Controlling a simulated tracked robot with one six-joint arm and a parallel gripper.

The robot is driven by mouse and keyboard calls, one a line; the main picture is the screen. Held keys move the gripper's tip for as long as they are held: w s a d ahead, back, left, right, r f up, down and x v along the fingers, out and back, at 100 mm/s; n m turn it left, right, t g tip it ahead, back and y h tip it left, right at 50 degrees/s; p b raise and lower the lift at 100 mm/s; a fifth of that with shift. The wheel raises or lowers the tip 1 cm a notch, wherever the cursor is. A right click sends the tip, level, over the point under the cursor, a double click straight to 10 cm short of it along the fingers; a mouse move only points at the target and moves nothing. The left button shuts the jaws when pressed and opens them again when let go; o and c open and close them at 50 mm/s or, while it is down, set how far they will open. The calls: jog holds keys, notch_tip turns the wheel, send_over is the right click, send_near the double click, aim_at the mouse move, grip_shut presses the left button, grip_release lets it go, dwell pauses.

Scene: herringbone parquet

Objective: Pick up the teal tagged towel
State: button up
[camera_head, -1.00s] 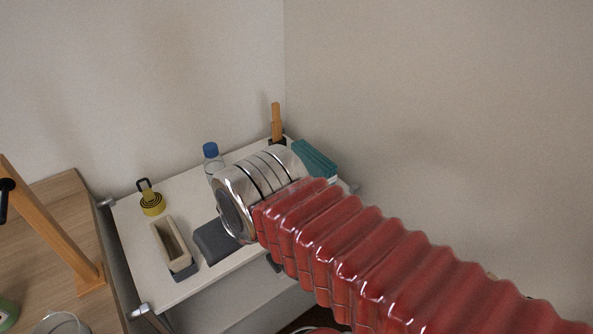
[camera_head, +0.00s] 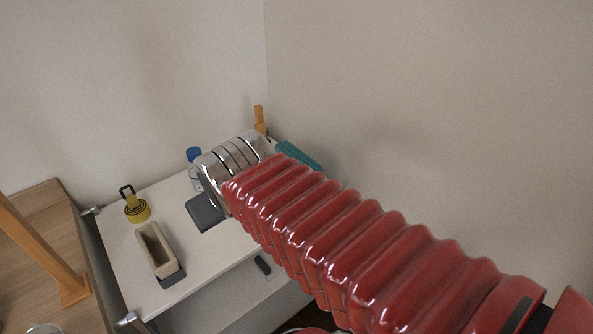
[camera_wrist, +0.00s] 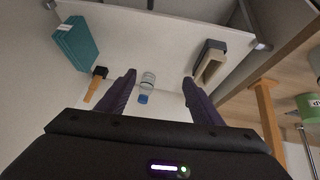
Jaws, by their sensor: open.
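The teal towel (camera_head: 298,155) lies at the far right corner of the white table, partly hidden behind my red arm in the head view. A clear bottle with a blue cap (camera_wrist: 146,92) shows between the fingers, farther off.
A wooden-handled item (camera_wrist: 95,84) stands near the towel. Walls close off the back and right. A wooden desk (camera_head: 40,225) stands at left.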

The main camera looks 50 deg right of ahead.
jog(key=w+d+r+m+t+h, duration=0.1)
jog(key=w+d+h, duration=0.1)
jog(key=w+d, duration=0.35)
jog(key=w+d+r+m+t+h, duration=0.1)
jog(key=w+d, duration=0.1)
jog(key=d, duration=0.7)
jog(key=n+t, duration=0.2)
jog(key=t, duration=0.1)
send_over(300, 156)
jog(key=s+a, duration=0.3)
notch_tip(300, 156, down, 6)
jog(key=f, duration=0.1)
jog(key=s+f+y, duration=0.1)
jog(key=f, duration=0.1)
jog(key=s+d+f+y, duration=0.1)
jog(key=s+f, duration=0.1)
jog(key=s+d+f+y, duration=0.1)
jog(key=f, duration=0.1)
jog(key=shift+s+d+t+y, duration=0.15)
jog(key=shift+t+y, duration=0.15)
jog(key=shift+s+f, duration=0.1)
jog(key=shift+f, duration=0.05)
jog(key=shift+x, duration=4.3)
